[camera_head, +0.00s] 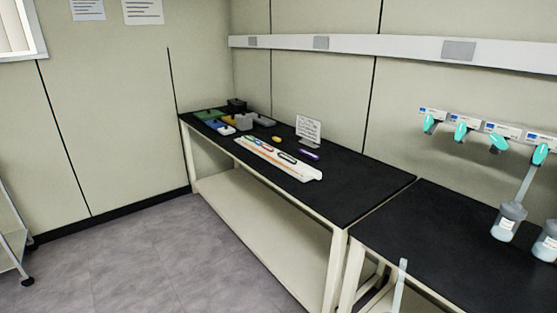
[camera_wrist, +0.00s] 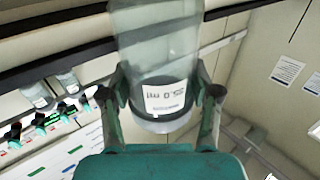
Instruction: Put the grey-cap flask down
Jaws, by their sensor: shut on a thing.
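In the wrist view, a clear, greyish flask (camera_wrist: 155,50) with a white printed label is held between the two fingers of my gripper (camera_wrist: 161,92). The gripper is shut on it, with a finger at each side. The label print appears upside down in this view. A dark grey band shows around the label end of the flask. The flask's other end runs out of the top of the picture, and I cannot make out its cap clearly. My gripper and the held flask do not show in the head view.
A black-topped bench (camera_head: 360,185) holds a white rack strip (camera_head: 278,158), coloured trays (camera_head: 210,115) and a small sign (camera_head: 308,128). A second black bench (camera_head: 430,250) has free room at its left. Teal valves (camera_head: 498,143) and a labelled flask (camera_head: 508,222) are at right.

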